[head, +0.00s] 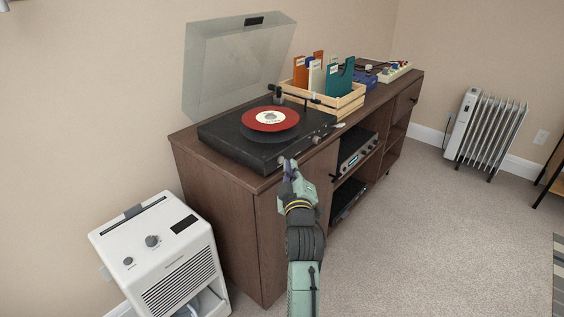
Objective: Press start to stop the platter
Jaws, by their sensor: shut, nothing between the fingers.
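The black turntable (231,143) sits on top of the wooden cabinet, with its clear lid (235,62) raised behind it. A red record (285,121) with a pale label lies on the platter. The tonearm (315,101) shows at the far right side of the deck. Small knobs or buttons sit along the front right edge; I cannot tell which one is start. The single picture does not show whether the platter is turning.
The wooden cabinet (224,184) holds audio units on its open shelves. A wooden crate (346,104) of records stands right of the turntable. A white dehumidifier-like appliance (150,240) stands at the lower left. A radiator (486,130) stands at the right.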

